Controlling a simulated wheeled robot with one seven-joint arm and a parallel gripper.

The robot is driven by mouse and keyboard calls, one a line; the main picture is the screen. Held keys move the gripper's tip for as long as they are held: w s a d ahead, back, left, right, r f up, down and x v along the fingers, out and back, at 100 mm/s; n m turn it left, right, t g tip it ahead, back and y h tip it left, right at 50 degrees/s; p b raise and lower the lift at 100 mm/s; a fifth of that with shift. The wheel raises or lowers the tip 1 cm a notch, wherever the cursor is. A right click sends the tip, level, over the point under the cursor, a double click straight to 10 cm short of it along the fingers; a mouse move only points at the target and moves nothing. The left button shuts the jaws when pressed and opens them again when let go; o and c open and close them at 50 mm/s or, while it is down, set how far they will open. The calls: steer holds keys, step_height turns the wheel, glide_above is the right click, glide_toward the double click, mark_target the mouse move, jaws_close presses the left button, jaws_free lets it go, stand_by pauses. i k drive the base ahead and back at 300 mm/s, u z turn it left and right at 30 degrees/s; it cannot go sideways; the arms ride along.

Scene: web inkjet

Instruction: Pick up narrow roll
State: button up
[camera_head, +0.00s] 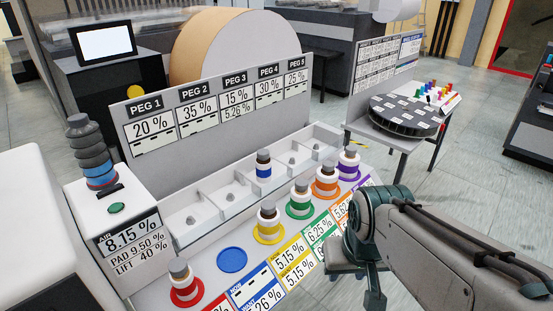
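Several small rolls with grey tops stand on coloured round bases along the front: red (184,283), yellow (268,222), green (300,200), orange (326,180) and purple (348,164). A blue-banded roll (263,166) stands upright in a compartment of the white tray (190,235). I cannot tell which one is the narrow roll. The blue disc (232,259) between red and yellow is bare. My gripper (357,283) is at the lower right, apart from the rolls, pointing down. Its fingertips are partly hidden, and I cannot tell how far apart they are.
A white scale unit (128,240) at left carries a stack of grey and blue pieces (95,160). A peg sign board (215,105) stands behind the tray. A dark round turntable (405,116) sits on a side table at right. Open floor (450,185) lies beyond my arm.

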mark_target(264, 167)
steer(key=z, duration=0.45)
steer(key=k, duration=0.55)
steer(key=z, duration=0.85)
steer(key=i, duration=2.25)
steer(key=u, duration=1.85)
steer(key=i, duration=1)
steer(key=u, duration=0.25)
